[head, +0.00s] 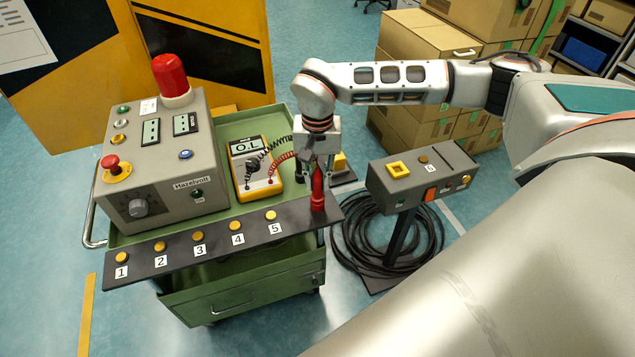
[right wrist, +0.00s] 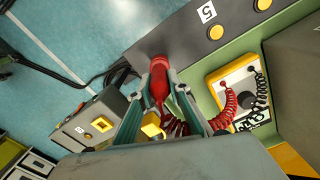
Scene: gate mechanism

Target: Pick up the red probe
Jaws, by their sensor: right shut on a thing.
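The red probe (head: 318,190) stands upright at the right end of the dark strip (head: 182,247), to the right of the contact marked 5. Its base appears to touch the strip. My right gripper (head: 318,174) comes down from above and is shut on the red probe. In the right wrist view, the red probe (right wrist: 160,84) lies between the two fingers (right wrist: 160,96). A red coiled lead (head: 281,162) runs from the yellow multimeter (head: 246,180), which reads O.L, towards the probe. My left gripper is not in view.
A grey control box (head: 165,165) with a red beacon (head: 171,75) stands left on the green cart (head: 250,292). Several numbered brass contacts line the strip. A grey button post (head: 422,176) stands right, above coiled black cable (head: 345,235). Cardboard boxes (head: 430,45) stand behind.

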